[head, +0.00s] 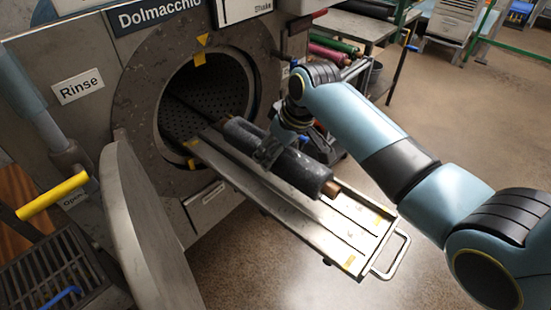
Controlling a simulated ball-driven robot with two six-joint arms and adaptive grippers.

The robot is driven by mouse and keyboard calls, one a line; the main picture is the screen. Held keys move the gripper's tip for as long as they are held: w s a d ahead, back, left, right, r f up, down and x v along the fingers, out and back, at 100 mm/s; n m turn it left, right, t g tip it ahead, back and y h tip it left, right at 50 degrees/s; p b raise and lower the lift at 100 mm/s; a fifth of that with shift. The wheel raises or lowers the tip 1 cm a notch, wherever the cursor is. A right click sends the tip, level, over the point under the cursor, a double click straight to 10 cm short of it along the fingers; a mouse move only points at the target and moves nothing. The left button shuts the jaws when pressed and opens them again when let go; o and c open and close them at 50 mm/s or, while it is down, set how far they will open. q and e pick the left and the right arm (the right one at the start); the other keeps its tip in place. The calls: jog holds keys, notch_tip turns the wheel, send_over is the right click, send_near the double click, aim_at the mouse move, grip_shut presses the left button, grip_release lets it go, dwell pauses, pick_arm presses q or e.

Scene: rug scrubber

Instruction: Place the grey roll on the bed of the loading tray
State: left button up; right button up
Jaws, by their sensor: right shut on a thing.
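The dark grey roll (301,170) has a brown core that shows at its near end. It lies lengthwise along the right side of the metal loading tray (340,240), its far end near the round opening. I cannot tell whether it touches the tray bed or hangs slightly above it. My right gripper (268,152) reaches down from the right and is shut on the roll around its middle; its fingertips are partly hidden. My left arm comes in at the left edge, and its end (66,158) is dark and unclear near the yellow-handled lever.
The drum opening (200,100) stands behind the tray. Its open round door (145,225) is left of the tray. The tray has a handle (394,257) at its near end. A table (350,24) with coloured rolls stands behind. Floor at the right is clear.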

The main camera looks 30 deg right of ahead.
notch_tip(320, 180, down, 3)
jog(key=shift+w+f, duration=0.1)
jog(key=shift+f, duration=0.5)
jog(key=o, duration=1.3)
jog(key=shift+f, duration=0.1)
pick_arm(q)
jog(key=shift+s+f, duration=0.15)
jog(key=shift+s, duration=0.35)
pick_arm(e)
jog(key=o, duration=0.4)
jog(key=shift+r, duration=0.35)
pick_arm(q)
jog(key=shift+r+p, duration=0.6)
jog(key=shift+r, duration=0.1)
pick_arm(e)
jog(key=v, duration=1.2)
jog(key=shift+f, duration=0.1)
